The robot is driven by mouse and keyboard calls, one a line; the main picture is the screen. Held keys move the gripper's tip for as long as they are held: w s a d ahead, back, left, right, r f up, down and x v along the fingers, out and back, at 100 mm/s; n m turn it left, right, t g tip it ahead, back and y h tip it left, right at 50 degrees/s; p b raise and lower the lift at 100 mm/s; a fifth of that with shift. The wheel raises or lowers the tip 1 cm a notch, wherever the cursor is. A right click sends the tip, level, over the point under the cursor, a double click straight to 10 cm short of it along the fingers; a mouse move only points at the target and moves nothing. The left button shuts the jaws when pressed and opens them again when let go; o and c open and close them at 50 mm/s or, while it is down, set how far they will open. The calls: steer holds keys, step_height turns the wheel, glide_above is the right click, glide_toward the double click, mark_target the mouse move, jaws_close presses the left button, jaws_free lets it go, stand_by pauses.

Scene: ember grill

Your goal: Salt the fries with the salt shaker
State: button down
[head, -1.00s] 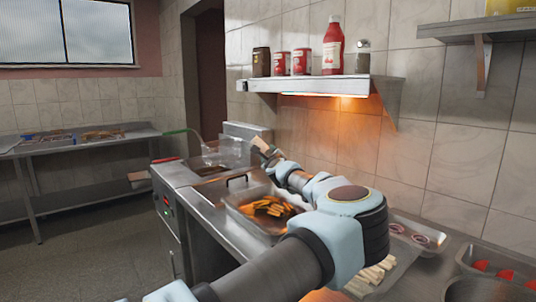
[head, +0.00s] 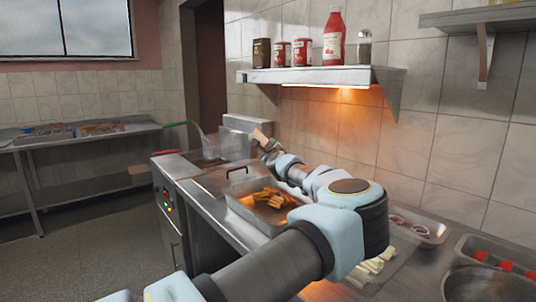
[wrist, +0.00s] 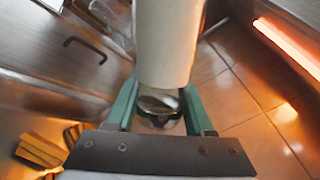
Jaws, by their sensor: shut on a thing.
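My gripper (wrist: 160,108) is shut on a pale cylinder (wrist: 165,40) with a shiny metal-looking end, which I take to be the salt shaker. Its far end runs out of the top of the wrist view. In the head view my gripper (head: 268,145) is small and far off, at the back of the counter beyond the fries, with the pale held thing at its tip. The fries (head: 268,198) lie in a metal tray (head: 238,207) on the counter. Some fries also show at the lower left of the wrist view (wrist: 40,150), apart from the gripper.
A wall shelf (head: 310,76) holds cans, a ketchup bottle (head: 334,36) and a glass shaker (head: 365,48) with a metal cap. The fryer (head: 215,150) stands at the back left. My forearm crosses the counter.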

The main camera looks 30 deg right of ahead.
steer(key=b, duration=0.3)
steer(key=shift+r, duration=0.15)
steer(key=b, duration=0.3)
steer(key=shift+b, duration=1.5)
stand_by(0.4)
